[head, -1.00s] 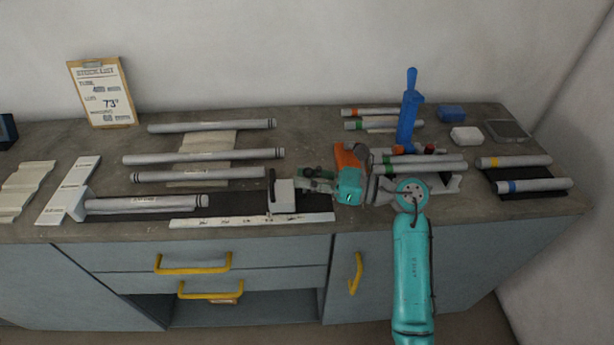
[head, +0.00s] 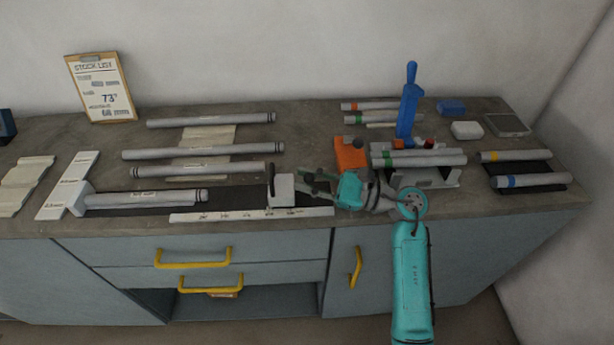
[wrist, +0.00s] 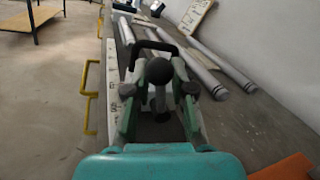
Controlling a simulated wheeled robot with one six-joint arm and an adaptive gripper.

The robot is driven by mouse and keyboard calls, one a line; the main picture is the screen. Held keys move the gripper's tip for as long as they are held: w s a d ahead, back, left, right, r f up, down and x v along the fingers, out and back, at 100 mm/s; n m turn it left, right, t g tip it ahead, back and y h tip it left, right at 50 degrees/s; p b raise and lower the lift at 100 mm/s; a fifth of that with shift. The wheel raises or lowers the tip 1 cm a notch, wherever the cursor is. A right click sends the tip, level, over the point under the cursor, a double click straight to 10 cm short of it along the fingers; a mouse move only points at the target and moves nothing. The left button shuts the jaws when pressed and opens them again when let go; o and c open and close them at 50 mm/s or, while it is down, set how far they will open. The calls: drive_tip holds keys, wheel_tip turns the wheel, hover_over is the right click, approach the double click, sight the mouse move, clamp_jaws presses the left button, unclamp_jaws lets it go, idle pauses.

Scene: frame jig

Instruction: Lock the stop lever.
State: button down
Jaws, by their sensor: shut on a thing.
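The stop is a white block (head: 284,193) on the dark track behind the white scale strip, with a dark bar on its left side. In the wrist view a dark round knob (wrist: 159,71) on a short stem, which I take for the stop lever, stands between my fingers. A black handle-like loop (wrist: 153,45) shows just beyond it. My gripper (head: 305,186) reaches in from the right, low over the track, and its green fingers (wrist: 158,95) are shut on the lever. The exact finger contact is partly hidden by the knob.
A scale strip (head: 250,215) runs along the front edge. A grey tube (head: 145,198) lies on the track at left, against a white end block. An orange block (head: 350,153) and a tall blue-handled tool (head: 408,105) stand close behind my arm. Several tubes lie farther back.

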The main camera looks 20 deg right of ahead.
drive_tip(key=c, duration=1.2)
unclamp_jaws()
drive_tip(key=shift+d, duration=0.1)
drive_tip(key=v, duration=1.2)
drive_tip(key=shift+c, duration=0.3)
